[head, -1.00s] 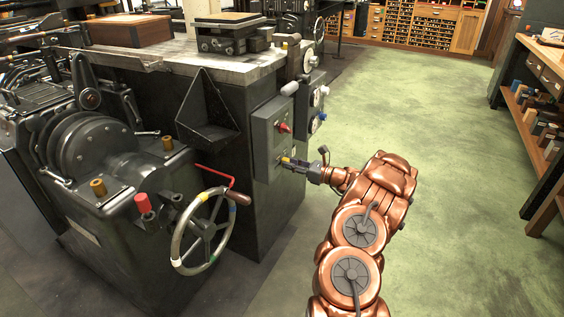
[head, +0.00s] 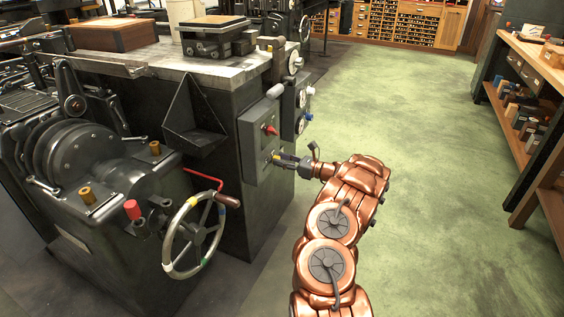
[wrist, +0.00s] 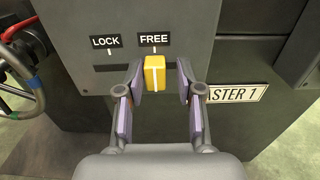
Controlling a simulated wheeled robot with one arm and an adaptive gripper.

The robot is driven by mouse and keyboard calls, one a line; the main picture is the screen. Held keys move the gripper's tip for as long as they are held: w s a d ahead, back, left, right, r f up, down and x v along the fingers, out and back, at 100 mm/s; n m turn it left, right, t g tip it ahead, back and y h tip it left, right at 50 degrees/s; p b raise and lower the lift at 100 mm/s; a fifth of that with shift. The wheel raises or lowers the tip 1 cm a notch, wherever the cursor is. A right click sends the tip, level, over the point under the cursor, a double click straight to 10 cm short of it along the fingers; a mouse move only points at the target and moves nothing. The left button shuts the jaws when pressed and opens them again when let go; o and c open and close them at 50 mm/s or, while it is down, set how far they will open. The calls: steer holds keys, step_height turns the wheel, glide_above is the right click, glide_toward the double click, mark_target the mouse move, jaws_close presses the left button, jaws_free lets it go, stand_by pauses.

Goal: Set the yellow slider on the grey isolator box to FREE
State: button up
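The yellow slider (wrist: 154,73) with a white line sits directly below the FREE label (wrist: 154,39) in the wrist view. The LOCK label (wrist: 106,41) is to its left, with a dark slot (wrist: 110,68) below it. The grey isolator box (head: 253,137) is on the side of the dark machine bench in the head view. My gripper (wrist: 161,80) is open, its fingertips on either side of the slider. A gap shows on the slider's right and a narrower one on its left; contact looks absent. In the head view my gripper (head: 280,159) is at the box's lower part.
A red knob (head: 270,130) is on the box above my gripper. A panel with a blue knob (head: 309,116) stands behind it. A handwheel (head: 196,235) with a red lever is at the left. Green floor (head: 420,150) is clear.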

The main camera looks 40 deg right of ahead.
steer(key=shift+o, duration=0.7)
steer(key=shift+f, duration=0.1)
steer(key=shift+s, duration=0.15)
steer(key=v, duration=1.1)
steer(key=shift+s+d, duration=0.25)
steer(key=shift+s, duration=0.1)
